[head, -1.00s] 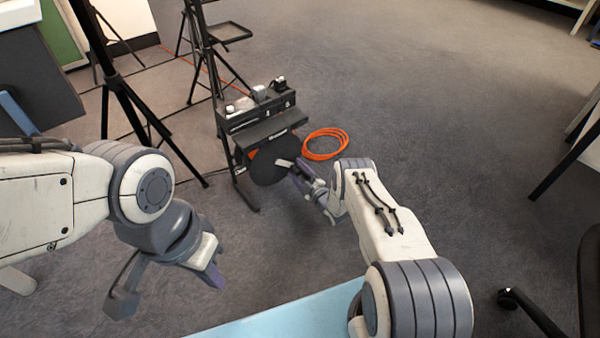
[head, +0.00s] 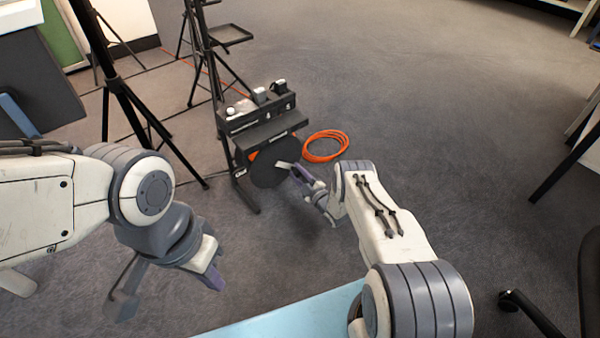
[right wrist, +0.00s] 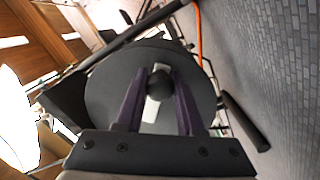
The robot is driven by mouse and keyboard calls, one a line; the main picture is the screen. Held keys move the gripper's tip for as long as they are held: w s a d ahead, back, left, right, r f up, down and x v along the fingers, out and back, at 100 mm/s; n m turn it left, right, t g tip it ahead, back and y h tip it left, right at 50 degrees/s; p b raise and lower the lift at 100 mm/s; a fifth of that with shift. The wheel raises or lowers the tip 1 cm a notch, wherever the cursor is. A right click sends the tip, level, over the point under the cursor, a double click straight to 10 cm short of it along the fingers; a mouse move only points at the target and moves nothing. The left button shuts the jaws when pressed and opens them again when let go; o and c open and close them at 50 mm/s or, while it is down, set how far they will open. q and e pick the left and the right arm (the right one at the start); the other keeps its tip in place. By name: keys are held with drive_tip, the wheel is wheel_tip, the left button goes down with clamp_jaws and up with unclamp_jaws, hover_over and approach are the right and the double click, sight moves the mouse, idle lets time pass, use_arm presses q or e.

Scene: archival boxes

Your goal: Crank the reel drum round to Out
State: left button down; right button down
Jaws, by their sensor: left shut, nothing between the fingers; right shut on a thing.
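The reel drum (head: 268,174) is a dark round disc on the front of a black stand, with some orange showing behind its upper left edge. A pale crank arm (head: 284,165) lies across its right part. My right gripper (head: 296,172) reaches the drum from the right. In the right wrist view its purple fingers (right wrist: 159,88) are shut on the dark round crank knob (right wrist: 159,84), in front of the drum face (right wrist: 105,92). A small white mark left of the drum is too small to read surely. My left gripper (head: 215,277) is shut and empty, well apart from the drum.
A coiled orange cable (head: 325,146) lies on the floor right of the stand. Black tripod legs (head: 135,110) stand to the left. A black shelf (head: 255,112) with small items sits above the drum. The grey floor to the right is open.

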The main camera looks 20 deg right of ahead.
drive_tip(key=shift+d, duration=0.1)
idle(0.7)
drive_tip(key=shift+d, duration=0.3)
drive_tip(key=shift+s+a, duration=0.1)
drive_tip(key=shift+r+n, duration=0.1)
drive_tip(key=shift+n, duration=0.2)
